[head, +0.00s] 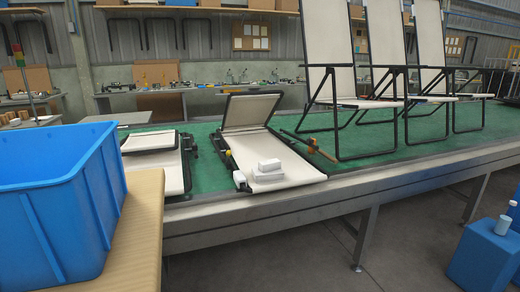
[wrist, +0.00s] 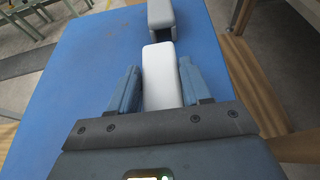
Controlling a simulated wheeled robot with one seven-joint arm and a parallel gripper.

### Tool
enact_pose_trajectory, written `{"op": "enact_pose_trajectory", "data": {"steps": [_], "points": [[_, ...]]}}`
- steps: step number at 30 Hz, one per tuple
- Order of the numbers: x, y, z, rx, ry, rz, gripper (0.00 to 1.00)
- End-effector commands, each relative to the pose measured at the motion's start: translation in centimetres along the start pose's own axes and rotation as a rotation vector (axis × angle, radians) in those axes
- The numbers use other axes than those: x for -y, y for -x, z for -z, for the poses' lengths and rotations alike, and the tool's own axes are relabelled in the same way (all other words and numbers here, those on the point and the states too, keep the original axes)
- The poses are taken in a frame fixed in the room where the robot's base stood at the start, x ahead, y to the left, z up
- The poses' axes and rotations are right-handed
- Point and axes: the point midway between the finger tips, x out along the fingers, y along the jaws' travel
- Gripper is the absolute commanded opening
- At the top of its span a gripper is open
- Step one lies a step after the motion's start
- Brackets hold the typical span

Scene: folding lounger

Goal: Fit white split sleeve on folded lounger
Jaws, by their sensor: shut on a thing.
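In the wrist view my gripper (wrist: 159,66) is shut on a white sleeve (wrist: 161,82), a smooth pale block between its two blue fingers. A second white sleeve (wrist: 159,14) with a dark slot lies just beyond it. Both show against the blue bin (wrist: 95,60). In the head view the folded lounger (head: 249,152) lies on the green bench top, its pale back panel tilted up.
The blue bin (head: 62,190) stands on a wooden table (head: 134,235) at left. Another folded lounger (head: 172,165) lies left of the middle one. Upright loungers (head: 340,100) stand at right. An orange-brown tool (head: 316,150) lies between. A metal edge (head: 330,190) fronts the bench.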

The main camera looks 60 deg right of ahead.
Motion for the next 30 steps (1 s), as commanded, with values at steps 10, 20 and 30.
{"op": "enact_pose_trajectory", "data": {"steps": [10,20,30], "points": [[0.0,0.6,-1.4,0.0,0.0,0.0,0.19],[0.0,1.3,-3.1,0.0,0.0,0.0,0.19],[0.0,2.0,-4.7,0.0,0.0,0.0,0.19]]}}
